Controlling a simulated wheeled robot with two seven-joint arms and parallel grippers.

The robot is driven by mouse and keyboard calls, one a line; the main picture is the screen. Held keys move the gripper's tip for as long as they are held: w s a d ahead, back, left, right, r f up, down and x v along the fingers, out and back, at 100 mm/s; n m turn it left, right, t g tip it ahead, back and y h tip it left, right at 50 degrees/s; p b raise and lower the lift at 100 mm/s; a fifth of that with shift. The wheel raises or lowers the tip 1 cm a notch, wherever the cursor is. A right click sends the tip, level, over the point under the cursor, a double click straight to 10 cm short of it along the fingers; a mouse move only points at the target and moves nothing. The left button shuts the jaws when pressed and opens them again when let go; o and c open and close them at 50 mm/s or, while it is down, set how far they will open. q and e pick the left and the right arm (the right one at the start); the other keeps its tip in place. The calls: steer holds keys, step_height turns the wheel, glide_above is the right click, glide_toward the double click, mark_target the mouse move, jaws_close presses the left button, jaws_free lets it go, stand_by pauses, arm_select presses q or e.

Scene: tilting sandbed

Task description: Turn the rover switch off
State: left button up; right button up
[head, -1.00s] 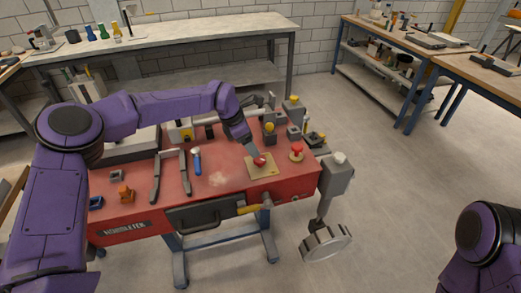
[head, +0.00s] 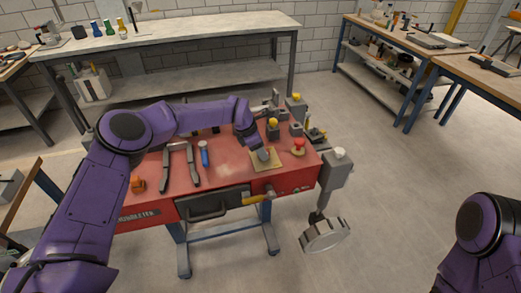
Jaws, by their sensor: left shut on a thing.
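My left arm comes in from the left over a red workbench. Its gripper (head: 262,155) points down at a tan square plate (head: 257,165) near the bench's right end and is shut on the small red switch knob there. The gripper hides the knob, so its setting cannot be seen. A separate red mushroom button (head: 298,145) on a yellow base stands just right of the plate, apart from the gripper. My right gripper is out of view; only part of that arm shows at lower right.
A U-shaped dark grey tool (head: 165,165) and a blue-handled tool (head: 204,155) lie left of the plate. Yellow-topped fixtures (head: 273,125) stand behind it. A grey post with a round wheel (head: 325,235) hangs off the right end. The floor at right is clear.

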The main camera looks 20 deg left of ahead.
arm_select(q)
steer(key=shift+d+f, duration=0.1)
steer(key=shift+f, duration=0.05)
steer(key=shift+s+d+f+n+b, duration=0.15)
steer(key=shift+n+b, duration=0.35)
steer(key=shift+b, duration=0.35)
steer(key=n+t+y+b, duration=0.1)
steer(key=n+b, duration=0.2)
steer(key=n+y+b, duration=0.1)
steer(key=n+b, duration=0.2)
steer(key=b, duration=0.1)
steer(key=shift+s+d+f+n+t, duration=0.1)
steer(key=shift+s+d+n+t, duration=0.1)
steer(key=shift+n+t, duration=0.2)
steer(key=n+y+b, duration=0.2)
steer(key=n+b, duration=0.1)
steer(key=shift+d+n, duration=0.15)
steer(key=shift+n, duration=0.25)
steer(key=n+y+b, duration=0.1)
steer(key=n+b, duration=0.1)
steer(key=n, duration=0.1)
steer(key=shift+w+d, duration=0.1)
steer(key=shift+d, duration=0.05)
steer(key=shift+w+r+n+g+y+b, duration=0.15)
steer(key=shift+n+y+b, duration=0.2)
steer(key=shift+n, duration=0.45)
steer(key=shift+s+r+n+g+y+b, duration=0.15)
steer(key=shift+n+y+b, duration=0.15)
steer(key=shift+n, duration=0.5)
steer(key=shift+w, duration=0.1)
